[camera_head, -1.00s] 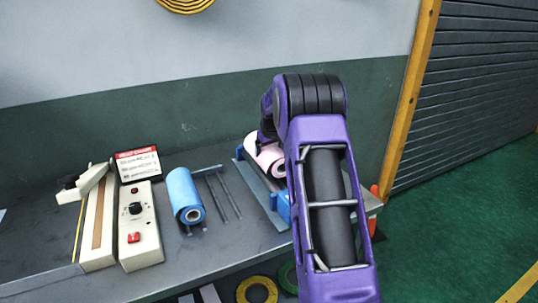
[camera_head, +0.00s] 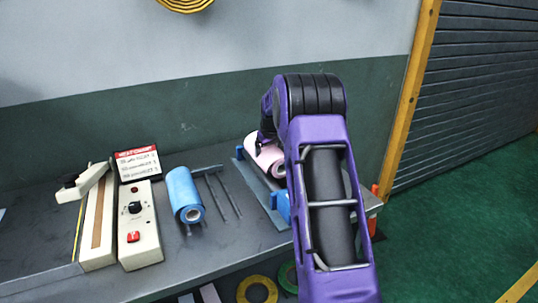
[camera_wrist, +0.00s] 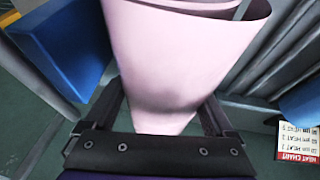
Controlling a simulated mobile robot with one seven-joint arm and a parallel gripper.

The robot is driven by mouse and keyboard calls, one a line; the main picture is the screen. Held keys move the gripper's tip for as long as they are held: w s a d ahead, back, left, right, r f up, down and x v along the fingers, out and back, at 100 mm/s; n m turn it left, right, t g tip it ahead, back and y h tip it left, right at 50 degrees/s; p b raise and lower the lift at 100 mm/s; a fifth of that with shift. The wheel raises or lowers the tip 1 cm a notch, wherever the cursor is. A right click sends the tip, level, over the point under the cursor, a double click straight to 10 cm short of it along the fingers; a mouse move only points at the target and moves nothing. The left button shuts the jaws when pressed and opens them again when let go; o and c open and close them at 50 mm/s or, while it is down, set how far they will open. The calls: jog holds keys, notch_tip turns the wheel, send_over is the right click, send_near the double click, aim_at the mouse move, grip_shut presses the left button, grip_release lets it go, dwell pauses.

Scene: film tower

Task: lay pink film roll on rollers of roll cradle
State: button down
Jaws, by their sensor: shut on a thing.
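The pink film roll (camera_head: 268,157) is over the roll cradle (camera_head: 258,190), a grey frame with blue ends, at the right of the bench. My gripper (camera_head: 260,142) is shut on the roll. In the wrist view the pink roll (camera_wrist: 170,50) fills the space between the fingers of my gripper (camera_wrist: 160,108). A blue cradle end (camera_wrist: 65,50) stands left of the roll there. My arm hides part of the roll and cradle in the head view. I cannot tell whether the roll touches the rollers.
A blue film roll (camera_head: 184,193) lies on a forked stand (camera_head: 221,196) left of the cradle. Further left are a beige control box (camera_head: 140,225), a sealer (camera_head: 98,220) and a heat chart sign (camera_head: 138,165). The bench front (camera_head: 210,252) is clear.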

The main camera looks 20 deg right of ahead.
jog(key=shift+f, duration=0.35)
jog(key=shift+r, duration=0.25)
jog(key=shift+r, duration=0.45)
jog(key=shift+f, duration=0.7)
dwell(1.2)
grip_release()
jog(key=shift+f, duration=0.1)
jog(key=v, duration=1.7)
jog(key=shift+s+r, duration=0.2)
jog(key=shift+r, duration=0.05)
